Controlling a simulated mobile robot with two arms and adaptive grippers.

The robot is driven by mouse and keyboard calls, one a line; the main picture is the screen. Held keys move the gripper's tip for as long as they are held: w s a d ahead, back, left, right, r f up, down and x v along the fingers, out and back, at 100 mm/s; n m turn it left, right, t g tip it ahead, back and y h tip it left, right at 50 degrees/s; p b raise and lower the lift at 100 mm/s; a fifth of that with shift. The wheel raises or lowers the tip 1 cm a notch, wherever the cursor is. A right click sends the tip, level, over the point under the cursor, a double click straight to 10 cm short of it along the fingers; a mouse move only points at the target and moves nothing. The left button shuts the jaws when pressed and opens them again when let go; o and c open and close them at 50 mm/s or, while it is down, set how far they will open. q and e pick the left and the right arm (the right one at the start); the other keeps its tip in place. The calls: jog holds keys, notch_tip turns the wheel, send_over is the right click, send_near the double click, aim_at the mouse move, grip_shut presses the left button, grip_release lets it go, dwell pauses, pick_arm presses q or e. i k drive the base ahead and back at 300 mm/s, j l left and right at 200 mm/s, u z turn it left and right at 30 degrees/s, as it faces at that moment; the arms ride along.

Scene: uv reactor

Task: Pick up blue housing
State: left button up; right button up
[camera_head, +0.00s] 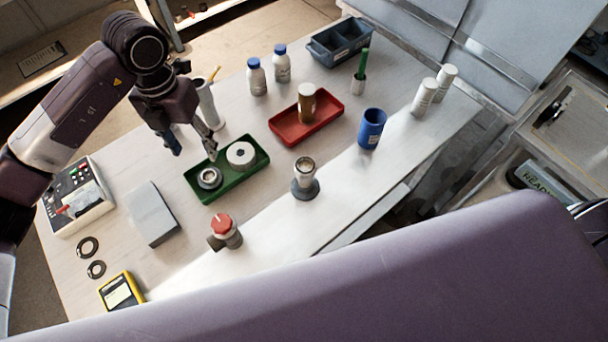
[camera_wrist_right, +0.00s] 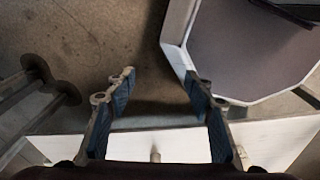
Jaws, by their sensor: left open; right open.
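The blue housing (camera_head: 371,130) is an upright, open-topped blue cylinder on the right part of the white table (camera_head: 268,226) in the head view. Nothing holds it. My left gripper (camera_head: 194,152) is open and empty above the green tray, well to the left of the housing. My right gripper shows in the right wrist view (camera_wrist_right: 159,78), open with nothing between its fingers. Floor and pale edges lie beyond it, and no housing shows there.
The red tray (camera_head: 285,136) with a brown white-capped bottle (camera_head: 307,101) stands left of the housing. The green tray (camera_head: 199,192) holds round parts. White bottles (camera_head: 424,98) stand to the right. A metal cylinder on a dark base (camera_head: 305,186) stands in front. Bare tabletop surrounds the housing.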

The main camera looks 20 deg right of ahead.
aim_at(374, 120)
jog(key=k, duration=1.5)
